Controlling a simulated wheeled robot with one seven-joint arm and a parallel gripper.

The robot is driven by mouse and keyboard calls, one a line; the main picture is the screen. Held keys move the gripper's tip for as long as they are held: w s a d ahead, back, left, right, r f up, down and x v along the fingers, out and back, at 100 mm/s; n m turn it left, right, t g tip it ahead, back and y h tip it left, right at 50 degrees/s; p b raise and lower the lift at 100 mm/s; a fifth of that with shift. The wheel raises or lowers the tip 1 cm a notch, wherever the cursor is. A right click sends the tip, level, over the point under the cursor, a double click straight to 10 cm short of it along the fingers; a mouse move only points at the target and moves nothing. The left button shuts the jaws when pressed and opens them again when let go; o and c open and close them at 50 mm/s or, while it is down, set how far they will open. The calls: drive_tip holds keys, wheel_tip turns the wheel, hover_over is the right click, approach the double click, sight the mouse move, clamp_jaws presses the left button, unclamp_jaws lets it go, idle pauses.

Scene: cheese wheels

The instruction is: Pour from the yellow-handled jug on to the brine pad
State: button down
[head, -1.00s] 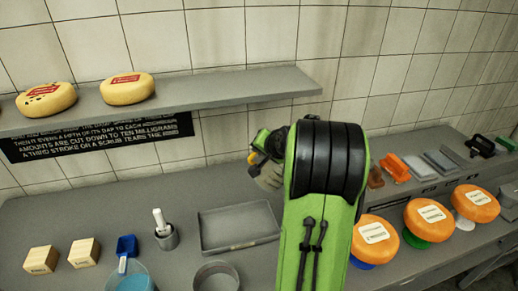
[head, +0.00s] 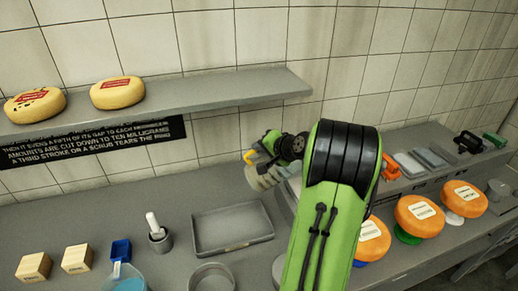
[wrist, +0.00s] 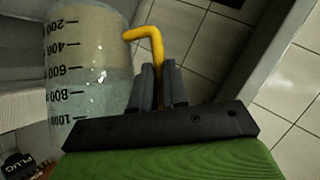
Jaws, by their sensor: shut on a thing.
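My gripper (wrist: 157,78) is shut on the yellow handle (wrist: 147,38) of a clear jug (wrist: 88,75). In the head view the jug (head: 262,178) is small and tilted, held above the counter behind a shallow grey tray (head: 196,248). Its yellow handle (head: 249,156) shows at its upper left. My green arm hides part of the counter to the right. I cannot tell which thing is the brine pad.
Orange cheese wheels (head: 420,217) line the right. A wall shelf (head: 215,98) with two yellow wheels (head: 117,92) is above.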

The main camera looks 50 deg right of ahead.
drive_tip(key=shift+s+d+r+m+t+y+p, duration=0.2)
drive_tip(key=shift+s+d+r+m+t+p, duration=0.1)
drive_tip(key=shift+s+d+t, duration=0.2)
drive_tip(key=shift+s+d+r+m+t+y+p, duration=0.2)
drive_tip(key=shift+s+d+r+m+t, duration=0.15)
drive_tip(key=shift+s+d, duration=0.25)
idle(6.9)
